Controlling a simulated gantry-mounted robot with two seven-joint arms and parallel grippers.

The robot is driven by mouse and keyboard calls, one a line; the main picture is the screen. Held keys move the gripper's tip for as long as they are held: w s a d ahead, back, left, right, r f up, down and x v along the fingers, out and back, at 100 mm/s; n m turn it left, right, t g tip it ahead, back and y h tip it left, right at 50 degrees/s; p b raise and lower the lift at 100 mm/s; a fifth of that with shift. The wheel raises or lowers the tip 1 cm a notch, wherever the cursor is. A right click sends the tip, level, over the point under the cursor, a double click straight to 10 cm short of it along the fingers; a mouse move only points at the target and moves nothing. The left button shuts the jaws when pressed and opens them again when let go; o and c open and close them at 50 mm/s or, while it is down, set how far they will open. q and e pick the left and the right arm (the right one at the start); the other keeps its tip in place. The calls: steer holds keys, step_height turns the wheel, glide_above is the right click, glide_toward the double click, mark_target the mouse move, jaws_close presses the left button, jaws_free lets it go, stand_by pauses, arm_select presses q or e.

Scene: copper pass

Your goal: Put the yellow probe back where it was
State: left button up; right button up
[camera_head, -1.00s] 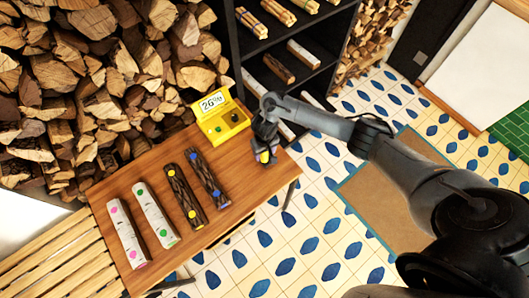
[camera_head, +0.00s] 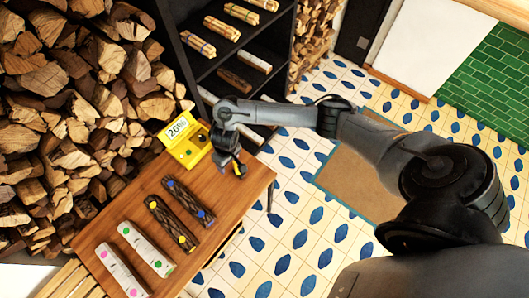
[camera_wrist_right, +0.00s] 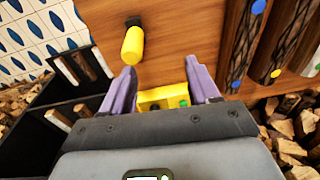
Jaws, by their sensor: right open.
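The yellow probe (camera_wrist_right: 132,45), a yellow handle with a black end, shows at the upper left in the right wrist view, over the wooden table. I cannot tell whether it lies or stands. The yellow meter (camera_head: 186,142) with a display sits at the table's far end; part of its body (camera_wrist_right: 163,98) shows between my fingers in the wrist view. My right gripper (camera_wrist_right: 165,82) is open, its purple fingers apart with nothing held. The probe is beyond and beside its left fingertip. In the head view the right gripper (camera_head: 231,164) is beside the meter and mostly hides the probe.
The wooden table (camera_head: 222,213) holds two white birch logs (camera_head: 147,249) and two dark logs (camera_head: 173,224) with coloured dots. Stacked firewood (camera_head: 75,110) stands on the left. A black shelf (camera_head: 205,68) stands behind the meter. Tiled floor lies right of the table.

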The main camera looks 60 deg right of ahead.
steer(key=s+a+r+n+t+y, duration=0.1)
steer(key=s+a+r+n+t, duration=0.15)
steer(key=a, duration=0.55)
steer(key=s+a+r+n+t+y, duration=0.15)
steer(key=s+a, duration=0.25)
steer(key=a, duration=0.5)
steer(key=s+d+r+g+h, duration=0.1)
steer(key=s+d+r, duration=0.5)
steer(key=s+d, duration=0.6)
steer(key=s+h, duration=0.1)
steer(key=s, duration=0.1)
steer(key=shift+s+d+r+m+h, duration=0.2)
steer(key=shift+s+d+m+h, duration=0.1)
steer(key=shift+m+h, duration=0.1)
